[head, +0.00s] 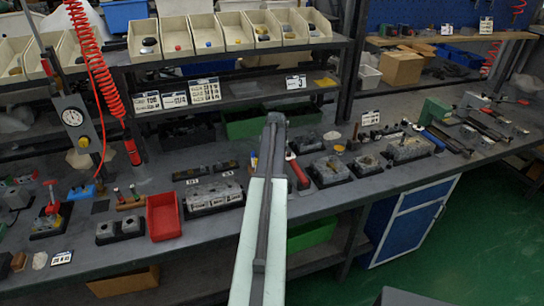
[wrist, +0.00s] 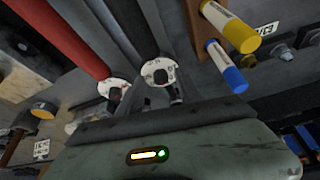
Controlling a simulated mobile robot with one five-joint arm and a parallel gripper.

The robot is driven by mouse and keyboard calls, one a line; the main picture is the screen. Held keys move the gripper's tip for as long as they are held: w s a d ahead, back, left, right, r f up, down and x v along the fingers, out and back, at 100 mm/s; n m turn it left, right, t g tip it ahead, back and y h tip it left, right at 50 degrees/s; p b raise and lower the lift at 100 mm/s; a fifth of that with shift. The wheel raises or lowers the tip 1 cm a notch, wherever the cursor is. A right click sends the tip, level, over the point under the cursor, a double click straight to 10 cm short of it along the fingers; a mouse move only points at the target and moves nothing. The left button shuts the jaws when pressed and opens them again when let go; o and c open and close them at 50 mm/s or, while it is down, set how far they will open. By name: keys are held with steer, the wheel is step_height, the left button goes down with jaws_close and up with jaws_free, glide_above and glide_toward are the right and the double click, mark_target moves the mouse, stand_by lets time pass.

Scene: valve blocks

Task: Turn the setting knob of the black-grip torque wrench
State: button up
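The black-grip torque wrench (wrist: 149,24) shows in the wrist view as a dark shaft running down from the top edge. Its setting knob (wrist: 158,72) is at the near end, with a white marked ring and a dark centre. My gripper (wrist: 160,92) appears open, with dark fingers either side of this knob; I cannot tell whether they touch it. A red-grip wrench (wrist: 66,36) lies to the left with a similar white-ringed knob (wrist: 113,88). In the head view my arm hides the black wrench, and my gripper (head: 275,120) reaches over the bench.
Yellow-capped (wrist: 241,38) and blue-capped (wrist: 234,79) cylinders stand close on the right in the wrist view. In the head view, valve blocks (head: 333,170) lie right of my arm, and a red bin (head: 164,216) is left. A shelf (head: 240,92) runs behind.

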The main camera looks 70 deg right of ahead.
steer(key=p+v, duration=0.7)
steer(key=shift+a+r, duration=0.15)
steer(key=shift+r, duration=0.2)
steer(key=shift+s, duration=0.15)
